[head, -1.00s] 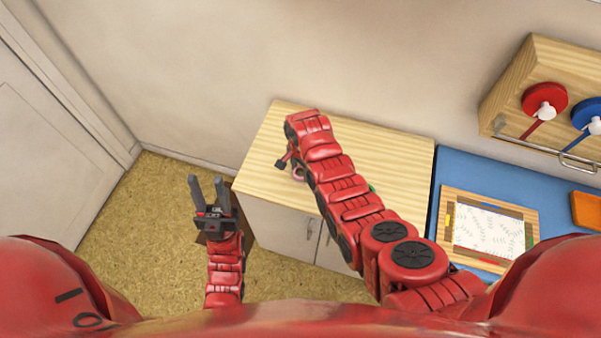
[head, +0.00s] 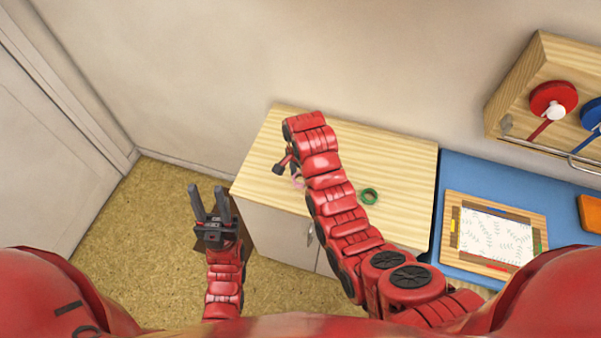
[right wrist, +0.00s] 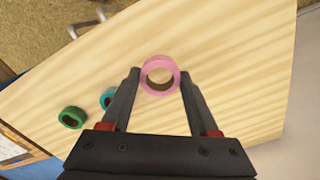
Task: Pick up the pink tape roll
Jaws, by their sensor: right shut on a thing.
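The pink tape roll (right wrist: 160,75) is between the two fingertips of my right gripper (right wrist: 160,77) in the right wrist view, and the gripper is shut on it. In the head view, a small part of the pink roll (head: 298,182) shows beside my right arm, over the wooden cabinet top (head: 262,165). My arm hides most of the right gripper there. I cannot tell how far the roll is above the top. My left gripper (head: 208,190) is open and empty, to the left of the cabinet.
A green tape roll (head: 369,196) lies on the cabinet top, right of my arm. A teal roll (right wrist: 108,98) lies beside the green one (right wrist: 73,117) in the right wrist view. A blue surface with a framed board (head: 492,232) adjoins at right.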

